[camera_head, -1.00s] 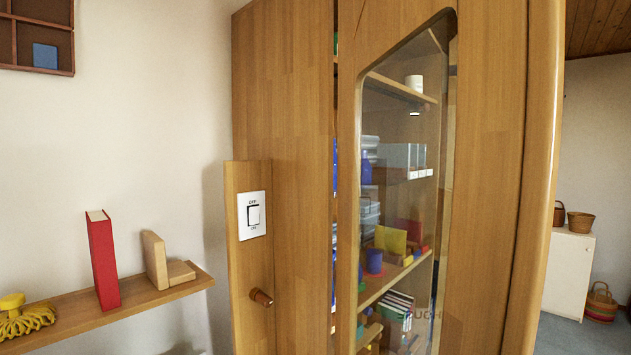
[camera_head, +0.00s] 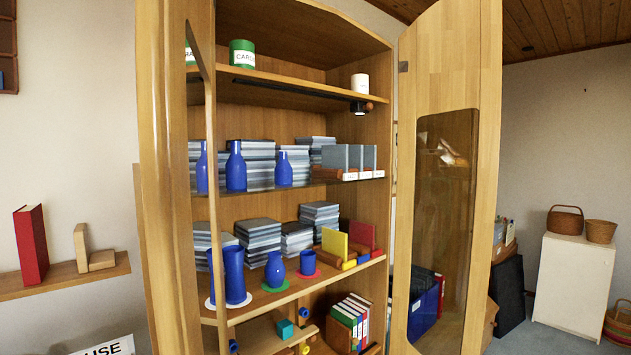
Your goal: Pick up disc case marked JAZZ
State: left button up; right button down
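The cabinet (camera_head: 300,28) stands open in the head view. Several stacks of grey flat cases (camera_head: 258,235) lie on its middle shelves, and several grey cases stand upright (camera_head: 343,157) on the upper middle shelf with small white labels below them. I cannot read JAZZ on any of them. Slim cases or folders with coloured spines (camera_head: 352,318) stand on the lower shelf. Neither of my grippers is in view.
The right door (camera_head: 450,80) is swung out; the left door (camera_head: 165,180) partly covers the left side. A red book (camera_head: 31,245) stands on a wall shelf at left.

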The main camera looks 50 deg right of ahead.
aim_at(333, 156)
jog(key=l, duration=0.55)
jog(key=k+l+u, duration=0.15)
jog(key=l, duration=0.9)
jog(key=k+l+u, duration=0.15)
jog(key=l, duration=0.4)
jog(key=k+l, duration=0.15)
jog(key=l, duration=0.35)
jog(key=k+l+u, duration=0.15)
jog(key=l, duration=0.4)
jog(key=k+l, duration=0.1)
jog(key=l, duration=0.4)
jog(key=k+l+u, duration=0.15)
jog(key=l, duration=0.35)
jog(key=l+u, duration=0.1)
jog(key=l, duration=0.95)
jog(key=k+l, duration=0.1)
jog(key=l, duration=0.9)
jog(key=l+u, duration=0.05)
